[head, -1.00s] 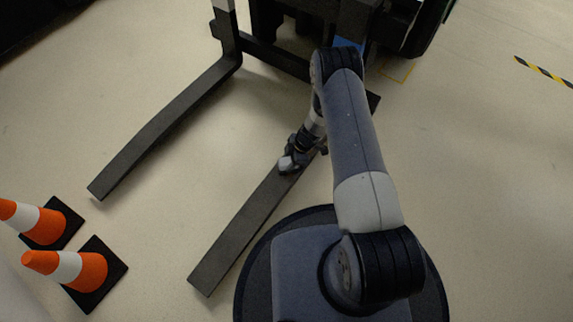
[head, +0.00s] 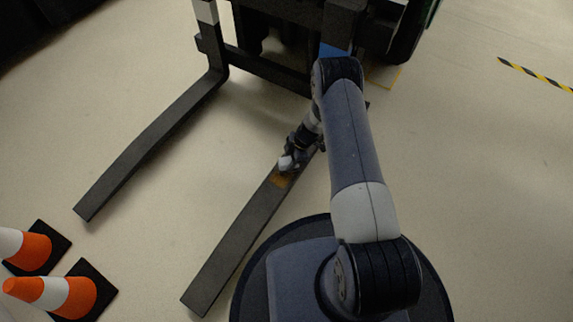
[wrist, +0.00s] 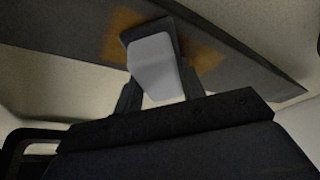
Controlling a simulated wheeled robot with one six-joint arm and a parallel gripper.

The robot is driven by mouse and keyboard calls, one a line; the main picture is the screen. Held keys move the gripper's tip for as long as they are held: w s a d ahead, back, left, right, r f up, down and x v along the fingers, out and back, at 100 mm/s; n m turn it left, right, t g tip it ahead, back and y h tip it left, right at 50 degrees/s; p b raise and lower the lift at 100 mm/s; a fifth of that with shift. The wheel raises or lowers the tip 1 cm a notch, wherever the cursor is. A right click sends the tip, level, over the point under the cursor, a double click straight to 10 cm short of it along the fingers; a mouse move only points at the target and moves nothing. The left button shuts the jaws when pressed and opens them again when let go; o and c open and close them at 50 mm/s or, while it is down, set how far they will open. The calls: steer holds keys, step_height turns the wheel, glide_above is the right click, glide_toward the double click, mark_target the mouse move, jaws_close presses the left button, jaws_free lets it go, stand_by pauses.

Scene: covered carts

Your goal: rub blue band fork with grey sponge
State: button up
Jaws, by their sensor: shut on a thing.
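The fork with the blue band (head: 235,236) is the right one of two dark forks; the blue band (head: 338,50) shows on its upright, partly behind my arm. An orange-brown patch (head: 283,181) lies on this fork. My gripper (head: 289,160) is low over the fork, at the patch's far end. In the wrist view my gripper (wrist: 158,92) is shut on the light grey sponge (wrist: 152,64). The patch (wrist: 206,60) shows on both sides of the sponge there. The sponge appears to be against the fork, but the contact is hidden.
The other fork (head: 150,140), with a white band (head: 205,11), lies to the left. Two orange and white cones (head: 68,294) (head: 32,252) stand at the lower left. The floor between the forks is clear. A yellow-black floor strip (head: 535,72) is at the right.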

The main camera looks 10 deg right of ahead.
steer(key=shift+w+d+b, duration=0.4)
steer(key=shift+w+d, duration=0.3)
steer(key=shift+w, duration=0.2)
steer(key=shift+w+d+f+b, duration=0.15)
steer(key=shift+w+d+b, duration=0.25)
steer(key=shift+w, duration=0.15)
steer(key=shift+w+d, duration=0.7)
steer(key=shift+w, duration=0.15)
